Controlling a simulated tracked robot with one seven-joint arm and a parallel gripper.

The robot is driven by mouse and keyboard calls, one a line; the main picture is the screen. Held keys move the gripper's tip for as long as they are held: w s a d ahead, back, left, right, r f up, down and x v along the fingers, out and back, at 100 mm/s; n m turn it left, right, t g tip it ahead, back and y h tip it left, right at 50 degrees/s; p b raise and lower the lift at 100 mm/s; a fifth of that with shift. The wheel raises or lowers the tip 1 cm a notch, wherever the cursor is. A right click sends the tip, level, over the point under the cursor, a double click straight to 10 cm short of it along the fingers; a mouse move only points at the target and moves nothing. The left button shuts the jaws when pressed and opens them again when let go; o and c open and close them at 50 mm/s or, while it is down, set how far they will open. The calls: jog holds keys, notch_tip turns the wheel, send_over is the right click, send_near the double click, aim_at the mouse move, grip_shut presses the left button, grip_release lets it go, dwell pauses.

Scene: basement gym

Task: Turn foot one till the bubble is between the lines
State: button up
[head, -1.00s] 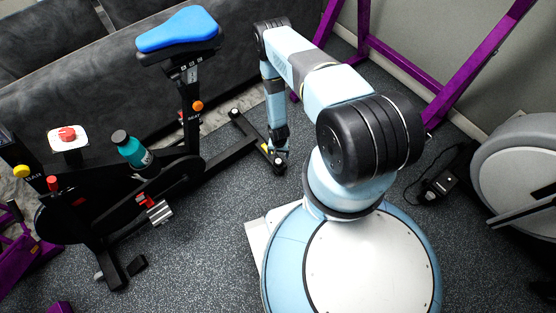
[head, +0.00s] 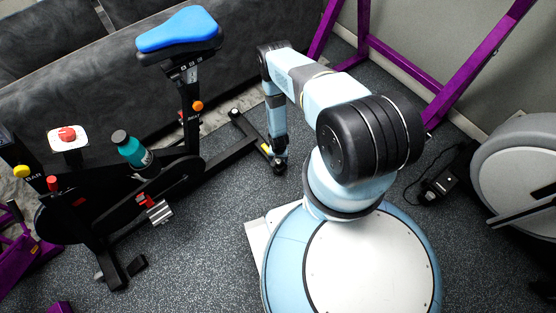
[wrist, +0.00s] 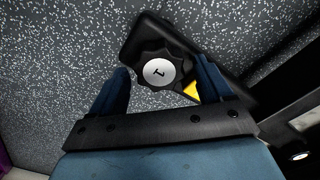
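Foot one is a black lobed knob with a white cap marked "1" (wrist: 158,73), at the end of the exercise bike's black floor bar (wrist: 152,32). In the wrist view the two dark blue fingers of my gripper (wrist: 161,70) stand on either side of the knob. A narrow gap shows between the left finger and the knob; the right finger is very close to it, and contact cannot be told. In the head view my gripper (head: 279,166) is low at the bar's near end and hides most of the foot. I cannot make out the bubble or its lines.
The exercise bike (head: 190,100) has a blue saddle (head: 178,30) and a teal bottle (head: 132,150). A purple frame (head: 400,65) stands behind my arm. A dark sofa (head: 70,60) is at the back left. A grey machine (head: 520,170) is at the right. Speckled floor is clear around the foot.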

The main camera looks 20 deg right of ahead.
jog(key=c, duration=0.9)
jog(key=shift+a, duration=0.1)
jog(key=shift+n, duration=0.3)
jog(key=n, duration=0.3)
jog(key=shift+a+n, duration=0.15)
jog(key=shift+n, duration=2.15)
jog(key=o, duration=1)
